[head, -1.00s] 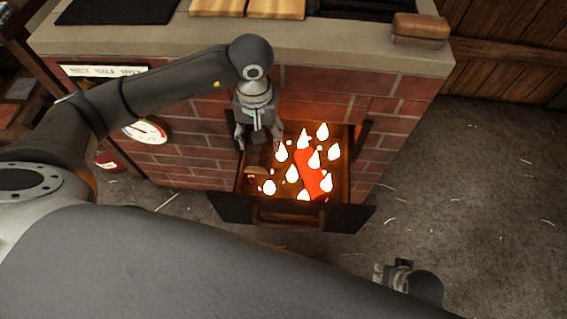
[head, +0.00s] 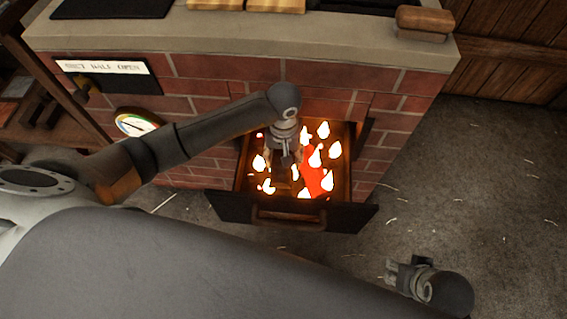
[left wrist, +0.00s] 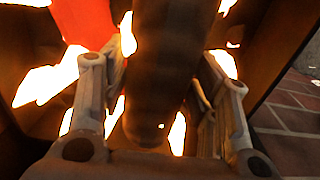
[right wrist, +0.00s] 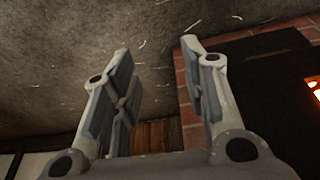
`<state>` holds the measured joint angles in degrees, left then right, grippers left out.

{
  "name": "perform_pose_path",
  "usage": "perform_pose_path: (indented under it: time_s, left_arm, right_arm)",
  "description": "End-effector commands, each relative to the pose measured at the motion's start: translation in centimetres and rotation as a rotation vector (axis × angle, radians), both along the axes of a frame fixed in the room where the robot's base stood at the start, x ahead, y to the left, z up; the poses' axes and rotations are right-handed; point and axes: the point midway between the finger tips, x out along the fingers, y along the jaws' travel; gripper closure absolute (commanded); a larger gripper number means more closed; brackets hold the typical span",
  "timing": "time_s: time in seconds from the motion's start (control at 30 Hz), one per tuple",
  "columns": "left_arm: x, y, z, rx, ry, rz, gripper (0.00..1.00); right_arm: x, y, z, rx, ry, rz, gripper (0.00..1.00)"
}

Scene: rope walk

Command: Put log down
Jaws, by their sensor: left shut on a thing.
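My left gripper (head: 285,160) is low inside the open drawer of flames. In the left wrist view its fingers (left wrist: 163,85) are shut around a dark brown log (left wrist: 165,60), which runs up and away between them. In the head view the log is mostly hidden by the gripper and flames; I cannot tell whether it touches the drawer floor. A glowing red log (head: 320,180) lies just right of the gripper, and its red surface (left wrist: 82,22) shows upper left in the left wrist view. My right gripper (head: 392,270) is open and empty over the floor.
The drawer's dark front (head: 345,217) sticks out from the brick stove (head: 220,70), with several flames inside. A gauge (head: 136,124) and a sign (head: 105,68) are on the brick face. A brown block (head: 425,20) sits on the top ledge. Floor to the right is clear.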

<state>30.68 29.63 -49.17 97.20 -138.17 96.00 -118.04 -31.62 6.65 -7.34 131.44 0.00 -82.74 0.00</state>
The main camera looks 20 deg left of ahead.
Motion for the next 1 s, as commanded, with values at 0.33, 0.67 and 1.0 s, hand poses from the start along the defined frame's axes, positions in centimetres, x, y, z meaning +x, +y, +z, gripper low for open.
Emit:
perform_pose_path:
  time_s: [0.33,0.67,1.0]
  left_arm:
    - [0.0,0.0,-3.8,-0.001,0.0,0.0,0.75]
    - [0.0,0.0,-3.9,0.0,0.0,-0.001,0.3]
    - [0.0,0.0,-3.8,0.0,0.0,-0.001,0.23]
  right_arm:
    - [-0.7,-0.2,2.7,0.0,-0.015,-0.001,0.6]
    - [-0.7,-0.2,2.8,0.0,-0.014,-0.002,0.6]
    - [-0.7,-0.2,2.8,0.0,-0.015,-0.002,0.6]
